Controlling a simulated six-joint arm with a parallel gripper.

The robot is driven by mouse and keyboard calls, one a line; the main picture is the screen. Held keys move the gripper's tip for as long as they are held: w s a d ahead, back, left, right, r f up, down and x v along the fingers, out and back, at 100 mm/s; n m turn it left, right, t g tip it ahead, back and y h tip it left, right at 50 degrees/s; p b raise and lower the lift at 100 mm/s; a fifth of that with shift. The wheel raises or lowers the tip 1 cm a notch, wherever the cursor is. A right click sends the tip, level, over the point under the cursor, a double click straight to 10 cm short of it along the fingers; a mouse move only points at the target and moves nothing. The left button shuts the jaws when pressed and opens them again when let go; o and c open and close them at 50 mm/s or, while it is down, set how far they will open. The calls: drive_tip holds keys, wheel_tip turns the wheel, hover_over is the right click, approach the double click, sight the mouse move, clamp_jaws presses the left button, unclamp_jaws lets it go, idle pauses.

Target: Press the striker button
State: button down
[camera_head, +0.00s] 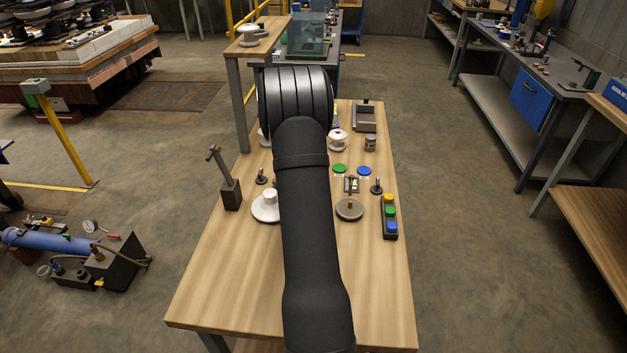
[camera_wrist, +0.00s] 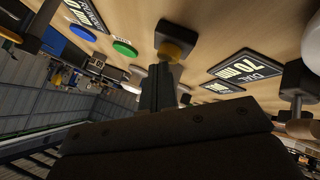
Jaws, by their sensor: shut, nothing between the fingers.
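No label marks a striker button, so I cannot tell which part it is. A dark box (camera_head: 390,218) with yellow, green and blue buttons stands at the right of the wooden table. A dark block with a tilted rod (camera_head: 231,192) stands at the left. My gripper is hidden behind my arm in the head view. In the wrist view my gripper (camera_wrist: 160,85) is shut and empty. Its fingers point at a dark block with an amber part (camera_wrist: 176,40); I cannot tell whether they touch.
On the table (camera_head: 215,285) are a green disc (camera_head: 339,169), a blue disc (camera_head: 364,170), a white insulator (camera_head: 267,208) and a round grey plate (camera_head: 349,209). Small dark posts stand among them. A printed plate (camera_wrist: 245,65) lies nearby. The table's front is clear.

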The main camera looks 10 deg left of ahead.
drive_tip(key=shift+r, duration=0.7)
drive_tip(key=shift+r, duration=2.5)
drive_tip(key=shift+f, duration=0.1)
wheel_tip(320, 180, up, 4)
